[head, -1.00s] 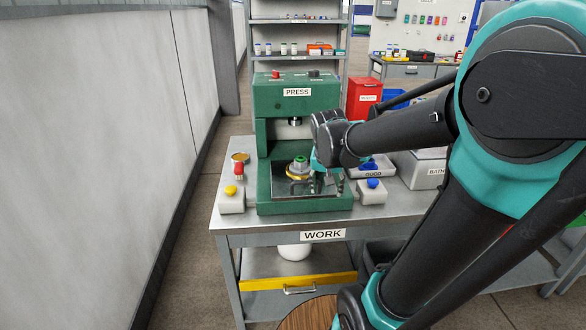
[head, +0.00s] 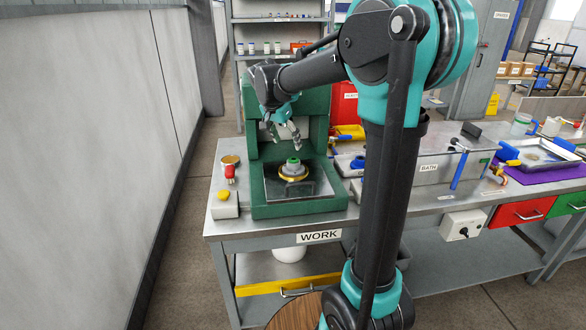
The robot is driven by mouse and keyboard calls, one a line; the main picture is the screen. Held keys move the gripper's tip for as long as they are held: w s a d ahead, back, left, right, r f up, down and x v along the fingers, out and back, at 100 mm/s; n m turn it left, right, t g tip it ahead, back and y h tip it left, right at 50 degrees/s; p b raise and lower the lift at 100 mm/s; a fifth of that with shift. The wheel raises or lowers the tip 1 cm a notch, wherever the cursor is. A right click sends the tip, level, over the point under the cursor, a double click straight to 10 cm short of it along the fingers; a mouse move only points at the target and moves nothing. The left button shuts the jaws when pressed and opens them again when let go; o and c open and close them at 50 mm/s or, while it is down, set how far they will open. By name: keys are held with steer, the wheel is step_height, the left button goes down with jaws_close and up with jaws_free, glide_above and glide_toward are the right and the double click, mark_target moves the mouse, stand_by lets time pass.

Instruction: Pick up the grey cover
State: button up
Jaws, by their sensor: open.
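A small part stands on the plate of the green press (head: 300,212). It has a grey body (head: 292,171) with a green top (head: 293,161), and a gold ring (head: 293,178) around its base. I cannot tell whether this grey body is the grey cover. A dark grey piece (head: 471,130) also sits at the back of the bath box. My gripper (head: 286,143) is open and empty, pointing down in the press opening, a little above the part and apart from it. My gripper hides some of the press's inside.
A yellow-button box (head: 224,204) and a red-handled tool (head: 230,174) stand left of the press. The bath box (head: 428,172), with a blue-handled tool (head: 459,165), is to the right. A shelf (head: 278,60) stands behind.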

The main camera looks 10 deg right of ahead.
mark_target(293, 159)
steer(key=x, duration=1)
steer(key=shift+d+f, duration=0.1)
steer(key=shift+f, duration=0.15)
steer(key=c, duration=1.5)
steer(key=shift+o, duration=0.2)
steer(key=shift+r, duration=0.1)
